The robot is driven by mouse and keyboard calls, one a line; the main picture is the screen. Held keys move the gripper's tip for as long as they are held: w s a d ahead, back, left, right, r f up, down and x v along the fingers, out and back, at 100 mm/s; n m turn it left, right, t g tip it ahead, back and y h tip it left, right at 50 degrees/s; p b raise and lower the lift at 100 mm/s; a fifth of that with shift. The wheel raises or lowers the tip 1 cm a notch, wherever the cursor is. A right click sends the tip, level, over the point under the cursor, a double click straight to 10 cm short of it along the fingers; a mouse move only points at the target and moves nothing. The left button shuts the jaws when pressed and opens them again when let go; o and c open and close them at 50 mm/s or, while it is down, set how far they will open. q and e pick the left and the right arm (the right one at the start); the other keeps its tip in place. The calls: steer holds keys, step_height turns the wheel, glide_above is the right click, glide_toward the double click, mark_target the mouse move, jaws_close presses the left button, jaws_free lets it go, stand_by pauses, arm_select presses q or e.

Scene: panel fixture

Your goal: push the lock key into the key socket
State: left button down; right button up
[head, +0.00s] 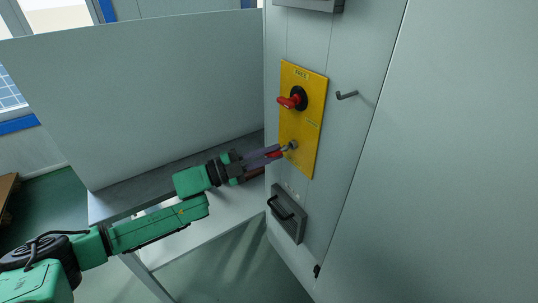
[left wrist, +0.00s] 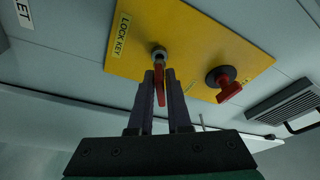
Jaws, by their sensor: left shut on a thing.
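The yellow panel (head: 305,120) is on the front of the grey cabinet. The key socket (head: 293,145) is a round grey metal fitting low on this panel. It also shows in the left wrist view (left wrist: 159,53), beside the label "LOCK KEY". My left gripper (head: 279,152) is shut on the red lock key (left wrist: 160,86), which points at the socket. The key's front end is at the socket's mouth in the left wrist view. I cannot tell how deep it sits, if at all. My right gripper is not in view.
A red rotary switch (head: 293,100) on a black base sits above the socket. A bent hook (head: 347,95) sticks out right of the panel. A black-handled grey box (head: 287,214) is below. A grey table (head: 215,222) stands left of the cabinet.

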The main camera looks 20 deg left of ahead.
arm_select(q)
steer(key=shift+w+d, duration=0.5)
steer(key=shift+w, duration=0.05)
steer(key=c, duration=0.8)
jaws_free()
